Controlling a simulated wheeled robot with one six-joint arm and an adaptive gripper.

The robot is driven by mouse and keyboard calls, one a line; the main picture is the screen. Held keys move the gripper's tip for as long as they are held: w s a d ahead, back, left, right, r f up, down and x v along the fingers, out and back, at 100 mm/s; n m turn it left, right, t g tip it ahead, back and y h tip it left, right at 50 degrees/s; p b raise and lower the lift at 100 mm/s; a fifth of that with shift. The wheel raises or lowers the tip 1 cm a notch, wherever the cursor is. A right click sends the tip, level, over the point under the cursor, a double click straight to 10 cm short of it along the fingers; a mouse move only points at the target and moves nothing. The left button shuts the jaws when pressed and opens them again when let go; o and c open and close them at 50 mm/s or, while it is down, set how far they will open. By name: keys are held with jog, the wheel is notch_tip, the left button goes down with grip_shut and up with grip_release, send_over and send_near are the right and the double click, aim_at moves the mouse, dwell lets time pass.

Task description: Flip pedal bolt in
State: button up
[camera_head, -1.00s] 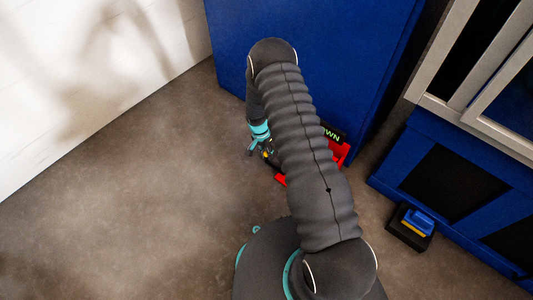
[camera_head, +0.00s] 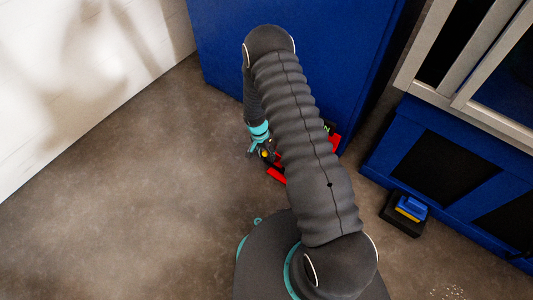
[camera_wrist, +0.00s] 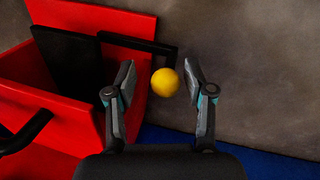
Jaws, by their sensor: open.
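A yellow ball knob (camera_wrist: 165,82) sits between my open fingers in the wrist view, apparently on the end of a black bar (camera_wrist: 150,45). I take this to be the pedal bolt's handle. The bar runs beside a red pedal housing (camera_wrist: 65,95) with a black plate (camera_wrist: 68,58) in it. My gripper (camera_wrist: 158,69) is open around the knob, with a gap to each finger. In the head view my gripper (camera_head: 255,149) is low beside the red housing (camera_head: 276,174), and the yellow knob (camera_head: 264,154) is small there. My arm hides much of the housing.
A tall blue cabinet (camera_head: 310,60) stands behind the housing. A blue unit with a grey-framed window (camera_head: 490,120) is at the right. A black box with a blue and yellow block (camera_head: 410,209) lies on the floor before it. The floor at left is clear.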

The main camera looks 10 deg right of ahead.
jog(key=shift+r, duration=0.1)
notch_tip(320, 180, up, 12)
jog(key=w+a, duration=0.1)
jog(key=shift+w+a+f, duration=0.2)
jog(key=shift+a, duration=0.2)
dwell(0.5)
jog(key=s+r+n+g, duration=0.2)
jog(key=s+r+n, duration=0.15)
jog(key=s, duration=0.35)
jog(key=s+d+r+n+t+p, duration=0.1)
jog(key=s+r+t, duration=0.2)
jog(key=s+r, duration=0.4)
jog(key=s+d+r+n+t+y+p, duration=0.1)
jog(key=s+r, duration=0.6)
jog(key=r, duration=1.5)
jog(key=s+d+r+n+t+p, duration=0.1)
jog(key=s+r+t, duration=0.4)
jog(key=r, duration=0.9)
jog(key=shift+s+d+r+n+y+p, duration=0.35)
jog(key=shift+s+n+p, duration=0.3)
jog(key=shift+s, duration=0.55)
